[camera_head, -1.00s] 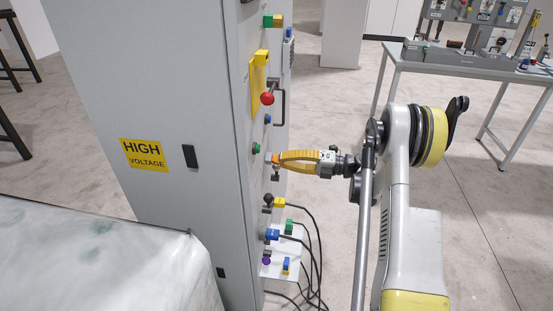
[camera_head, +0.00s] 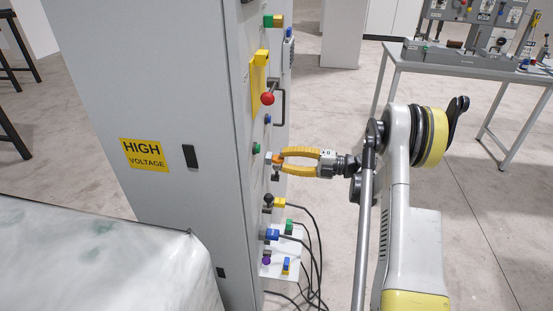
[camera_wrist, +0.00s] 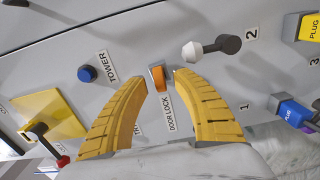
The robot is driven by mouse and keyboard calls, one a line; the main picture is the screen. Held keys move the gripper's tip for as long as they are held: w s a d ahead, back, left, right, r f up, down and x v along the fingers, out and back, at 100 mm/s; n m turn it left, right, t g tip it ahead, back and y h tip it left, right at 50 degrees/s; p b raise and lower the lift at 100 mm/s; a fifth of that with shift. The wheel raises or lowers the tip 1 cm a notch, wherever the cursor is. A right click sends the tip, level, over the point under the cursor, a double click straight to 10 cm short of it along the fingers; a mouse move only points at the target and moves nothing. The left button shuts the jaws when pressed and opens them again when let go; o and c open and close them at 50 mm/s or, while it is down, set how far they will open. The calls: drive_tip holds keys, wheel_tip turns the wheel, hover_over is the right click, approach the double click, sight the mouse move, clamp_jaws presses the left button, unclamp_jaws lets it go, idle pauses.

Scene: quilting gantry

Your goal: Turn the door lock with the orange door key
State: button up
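The orange door key (camera_wrist: 158,78) stands in the lock on the grey cabinet panel, beside a label reading DOOR LOCK (camera_wrist: 167,113). In the head view the key (camera_head: 278,156) is a small orange patch at the fingertips. My gripper (camera_wrist: 160,77) has its yellow fingers spread, one on each side of the key. In the wrist view a gap shows between the key and each fingertip. In the head view my gripper (camera_head: 283,161) reaches the panel from the right. The key's shaft inside the lock is hidden.
A blue button (camera_wrist: 87,74) and a white-tipped lever (camera_wrist: 211,47) flank the lock. A red-ball lever (camera_head: 267,98) sits higher on the panel. A black-knobbed control (camera_head: 268,200) and plugs with hanging cables (camera_head: 316,250) are below.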

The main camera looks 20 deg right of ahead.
drive_tip(key=v, duration=1.2)
drive_tip(key=w+a+r+m+t+h, duration=0.25)
drive_tip(key=r+m+t+h, duration=0.35)
drive_tip(key=r, duration=0.6)
drive_tip(key=w+a+r+m+t+h, duration=0.1)
drive_tip(key=w+r+m+t+h, duration=0.15)
drive_tip(key=r+m+h, duration=0.6)
drive_tip(key=w+a+r+m+t+h, duration=0.25)
drive_tip(key=w+r+m, duration=0.2)
drive_tip(key=r, duration=0.95)
drive_tip(key=s+a+f+m+g, duration=0.3)
drive_tip(key=s+a+f, duration=0.3)
drive_tip(key=s+f, duration=0.2)
drive_tip(key=s+a+f+m+g+y, duration=0.1)
drive_tip(key=s+a+f+m+g, duration=0.2)
drive_tip(key=s+a+f+g, duration=0.3)
drive_tip(key=s+a+f+m+g+y, duration=0.1)
drive_tip(key=s+a+f+m+g, duration=0.2)
drive_tip(key=s+f, duration=0.8)
drive_tip(key=s+a+g, duration=0.2)
drive_tip(key=s+a, duration=0.2)
drive_tip(key=s, duration=0.3)
drive_tip(key=shift+s+f+m, duration=0.15)
drive_tip(key=shift+f+m, duration=0.1)
drive_tip(key=shift+m, duration=0.15)
drive_tip(key=shift+c, duration=0.4)
